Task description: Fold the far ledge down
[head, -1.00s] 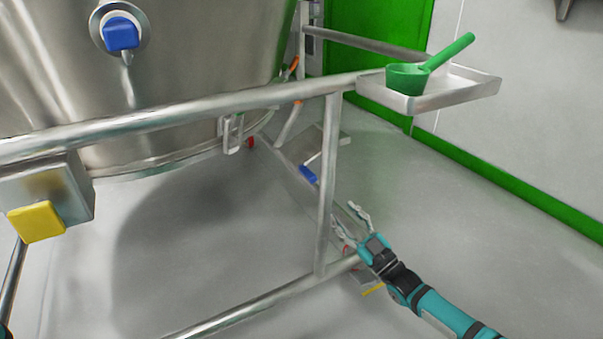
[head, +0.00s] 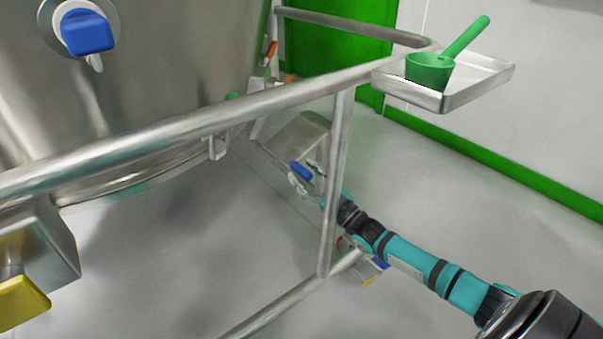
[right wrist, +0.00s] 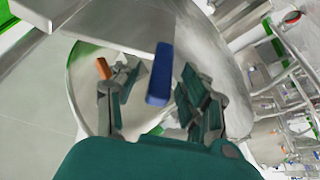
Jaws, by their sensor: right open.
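The far ledge is probably the grey metal plate (head: 300,136) low behind the rail's upright post in the head view. A blue tab (head: 301,172) sits at its lower edge. My right gripper (head: 307,181) is at this tab, its arm reaching in from the lower right behind the post. In the right wrist view the blue tab (right wrist: 160,72) stands between the open fingers of the right gripper (right wrist: 160,85), with visible gaps at both sides. A grey plate (right wrist: 105,22) shows above it. The post partly hides the gripper in the head view. My left gripper is out of view.
A metal rail (head: 200,124) with an upright post (head: 334,190) crosses in front. A near tray (head: 475,80) on the right holds a green scoop (head: 430,68). A large steel vessel (head: 150,120) stands left, and a yellow tab (head: 20,300) is lower left.

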